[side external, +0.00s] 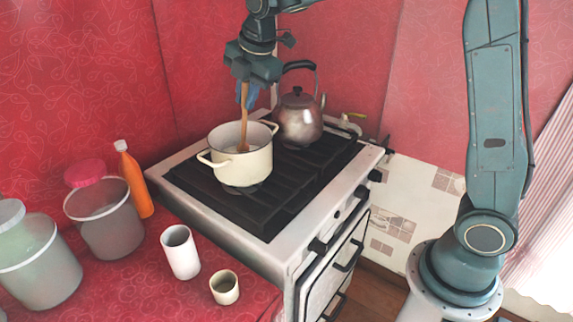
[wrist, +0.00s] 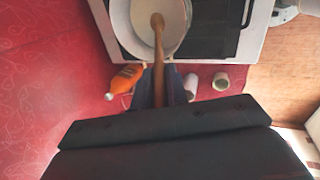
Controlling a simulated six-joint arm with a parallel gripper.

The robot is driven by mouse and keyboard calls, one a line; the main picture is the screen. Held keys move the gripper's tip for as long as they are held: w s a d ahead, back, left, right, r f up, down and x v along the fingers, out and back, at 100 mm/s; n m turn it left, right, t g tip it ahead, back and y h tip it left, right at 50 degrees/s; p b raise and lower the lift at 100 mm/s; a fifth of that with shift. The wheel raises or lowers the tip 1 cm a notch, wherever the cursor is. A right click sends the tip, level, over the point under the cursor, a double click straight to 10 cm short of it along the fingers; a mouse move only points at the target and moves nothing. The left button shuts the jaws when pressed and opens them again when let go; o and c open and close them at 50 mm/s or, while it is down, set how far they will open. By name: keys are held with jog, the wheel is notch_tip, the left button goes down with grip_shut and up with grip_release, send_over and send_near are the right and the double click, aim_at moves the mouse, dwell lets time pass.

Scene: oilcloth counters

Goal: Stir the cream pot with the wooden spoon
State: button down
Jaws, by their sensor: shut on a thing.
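The cream pot (side external: 243,168) stands on the left part of the stove's black grate, with two side handles. In the wrist view the cream pot (wrist: 121,18) shows at the top, its inside pale. My gripper (side external: 246,92) is above the pot, shut on the upper handle of the wooden spoon (side external: 243,125). The spoon hangs nearly upright with its lower end inside the pot. In the wrist view the wooden spoon (wrist: 159,50) runs from between my fingers into the pot. I cannot tell whether its tip touches the bottom.
A metal kettle (side external: 299,120) stands on the grate right behind the pot. On the red counter left of the stove are an orange bottle (side external: 136,181), a pink-lidded jar (side external: 105,219), a pale green jar (side external: 37,262), a white cup (side external: 181,252) and a small cup (side external: 225,288). The front grate is clear.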

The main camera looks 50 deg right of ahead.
jog(key=a+v, duration=0.1)
jog(key=v, duration=0.7)
jog(key=shift+a+r, duration=0.2)
dwell(0.7)
jog(key=shift+r, duration=0.1)
dwell(0.9)
